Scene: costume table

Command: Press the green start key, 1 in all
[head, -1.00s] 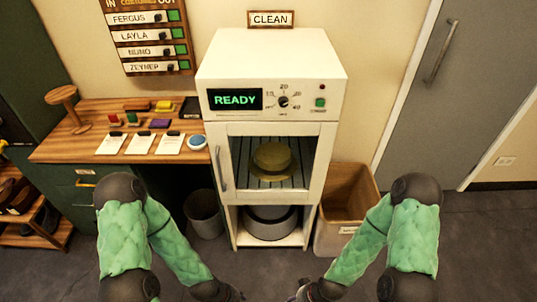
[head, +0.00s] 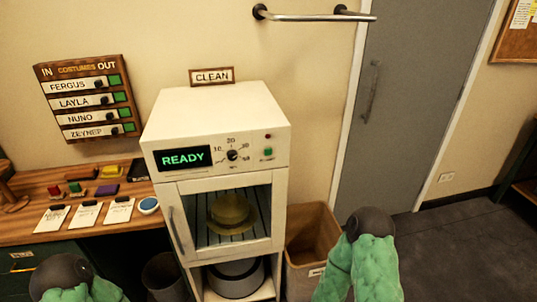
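The display (head: 184,159) reads READY in green. The cabinet door is closed, and a hat (head: 229,211) shows through its window. Both my grippers are out of the frame. Only upper parts of my arms show at the bottom left and bottom right, well apart from the key.
A wooden desk (head: 30,230) with cards and small coloured items stands left of the cabinet. A cardboard bin (head: 312,235) stands to its right. A metal rail (head: 314,17) is on the wall above, near a grey door (head: 405,110). Open floor lies at the right.

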